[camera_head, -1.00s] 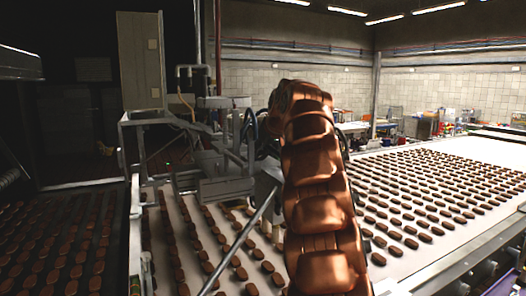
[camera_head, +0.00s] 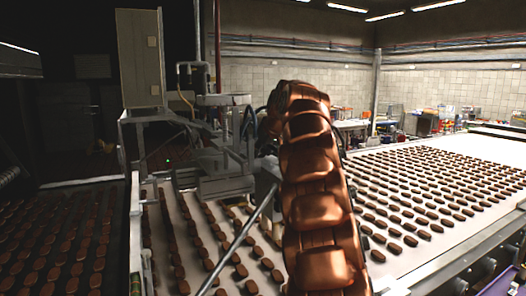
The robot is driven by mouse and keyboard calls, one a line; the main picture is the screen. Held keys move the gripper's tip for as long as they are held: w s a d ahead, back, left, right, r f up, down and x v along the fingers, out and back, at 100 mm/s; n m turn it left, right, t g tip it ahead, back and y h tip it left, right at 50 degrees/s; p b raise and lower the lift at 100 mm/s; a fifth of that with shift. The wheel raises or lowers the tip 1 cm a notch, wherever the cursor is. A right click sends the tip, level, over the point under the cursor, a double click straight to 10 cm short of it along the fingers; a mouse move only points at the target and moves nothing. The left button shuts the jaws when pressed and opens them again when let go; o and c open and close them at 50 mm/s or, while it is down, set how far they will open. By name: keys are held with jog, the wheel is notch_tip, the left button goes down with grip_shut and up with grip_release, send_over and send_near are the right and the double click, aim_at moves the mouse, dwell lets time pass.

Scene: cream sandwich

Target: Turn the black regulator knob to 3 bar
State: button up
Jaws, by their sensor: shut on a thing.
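The black regulator knob cannot be made out in this view. My copper-coloured arm (camera_head: 318,190) rises from the bottom centre and bends over at its top, close to the right side of the grey depositing machine (camera_head: 222,101). The arm hides what lies behind its upper end. My gripper's fingers do not show, so what they touch cannot be seen. No pressure gauge or scale can be read.
Rows of brown sandwiches lie on the white belt (camera_head: 440,240) at right, on the belt under the machine and on a dark belt at left. A grey cabinet (camera_head: 139,58) stands behind the machine. A metal rod (camera_head: 240,240) slants left of my arm.

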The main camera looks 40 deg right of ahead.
jog(key=shift+w+a+r, duration=0.15)
jog(key=shift+r, duration=0.15)
grip_shut()
jog(key=shift+r+y, duration=0.1)
jog(key=shift+y, duration=0.2)
jog(key=shift+t+b, duration=0.3)
jog(key=shift+m+y, duration=0.3)
jog(key=shift+y, duration=0.1)
jog(key=shift+d+f+m+t+y+p, duration=0.2)
jog(key=shift+d+m+t+y+p, duration=0.15)
jog(key=shift+m+y+p, duration=0.35)
jog(key=shift+f, duration=0.15)
jog(key=shift+s+f+y, duration=0.2)
jog(key=shift+y, duration=0.1)
jog(key=o, duration=1.1)
grip_release()
jog(key=shift+o, duration=0.2)
jog(key=shift+r, duration=0.1)
